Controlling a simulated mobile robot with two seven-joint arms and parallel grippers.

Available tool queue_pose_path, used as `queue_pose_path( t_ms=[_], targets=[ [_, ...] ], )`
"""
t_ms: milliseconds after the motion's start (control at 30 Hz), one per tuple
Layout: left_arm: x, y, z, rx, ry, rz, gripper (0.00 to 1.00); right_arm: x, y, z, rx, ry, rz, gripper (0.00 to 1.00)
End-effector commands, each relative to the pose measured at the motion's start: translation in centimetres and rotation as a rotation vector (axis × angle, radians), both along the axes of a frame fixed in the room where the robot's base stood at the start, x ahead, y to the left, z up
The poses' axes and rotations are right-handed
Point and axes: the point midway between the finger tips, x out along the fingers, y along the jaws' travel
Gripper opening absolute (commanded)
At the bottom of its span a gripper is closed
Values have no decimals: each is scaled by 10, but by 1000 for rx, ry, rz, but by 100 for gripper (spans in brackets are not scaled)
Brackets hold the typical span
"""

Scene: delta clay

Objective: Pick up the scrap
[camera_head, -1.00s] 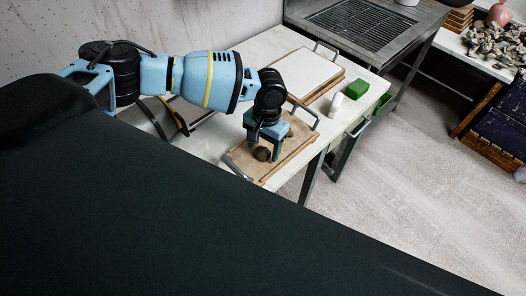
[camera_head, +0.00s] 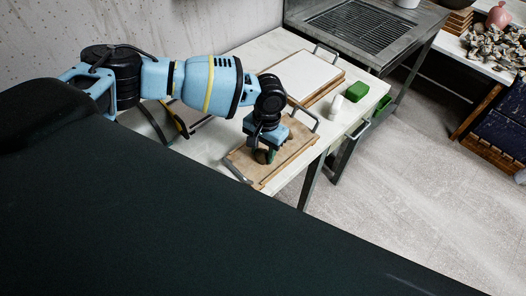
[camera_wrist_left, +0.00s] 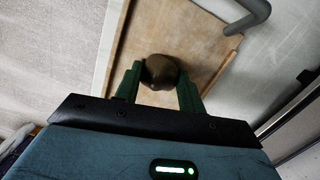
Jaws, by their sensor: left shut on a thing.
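The scrap is a rounded brown lump (camera_wrist_left: 160,72). In the left wrist view it sits between the two green fingers of my left gripper (camera_wrist_left: 158,90), which is shut on it. In the head view the left gripper (camera_head: 265,153) points down over a wooden board (camera_head: 243,163) with metal handles, and the lump is mostly hidden by the fingers. I cannot tell whether the lump still touches the board. My right gripper is not in view.
A second board with a white top (camera_head: 305,73) lies farther back on the white table (camera_head: 262,50). A white bottle-like object (camera_head: 335,104) and a green block (camera_head: 357,90) stand to the right. A sink with a grate (camera_head: 358,24) adjoins the table.

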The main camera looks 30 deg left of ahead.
Motion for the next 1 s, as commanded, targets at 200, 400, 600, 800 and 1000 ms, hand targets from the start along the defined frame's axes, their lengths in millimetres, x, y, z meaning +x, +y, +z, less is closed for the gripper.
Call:
queue_pose_path(
  t_ms=[200,400,600,800,1000],
  targets=[
    [1,0,15,-1,-3,1,16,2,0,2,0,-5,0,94],
    [0,-13,35,-4,1,-6,16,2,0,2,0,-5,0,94],
    [-2,-58,37,-3,4,-7,16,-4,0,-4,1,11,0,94],
    [-2,-103,41,-3,4,-5,16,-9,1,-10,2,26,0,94],
    [-2,-137,45,-3,2,-4,16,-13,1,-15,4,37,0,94]
  ],
)
